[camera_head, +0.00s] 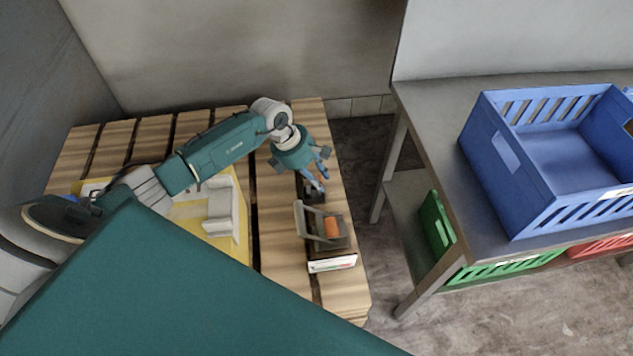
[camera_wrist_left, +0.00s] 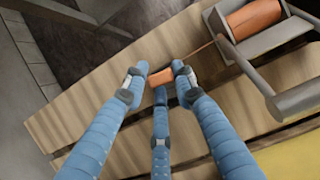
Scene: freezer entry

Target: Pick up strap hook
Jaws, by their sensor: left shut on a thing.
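My left gripper (camera_head: 318,183) reaches down over the far right part of the wooden pallet. In the left wrist view its blue fingers (camera_wrist_left: 160,82) are closed around a small orange piece, the strap hook (camera_wrist_left: 162,76), just above the planks. In the head view the hook is too small to make out. The grey holder (camera_head: 302,222) with its orange roll (camera_head: 332,227) stands just in front of the gripper. My right gripper is not in view.
A grey metal table (camera_head: 437,117) at right holds a blue crate (camera_head: 535,215). A green crate (camera_head: 436,222) sits on its lower shelf. A floor gap separates pallet and table.

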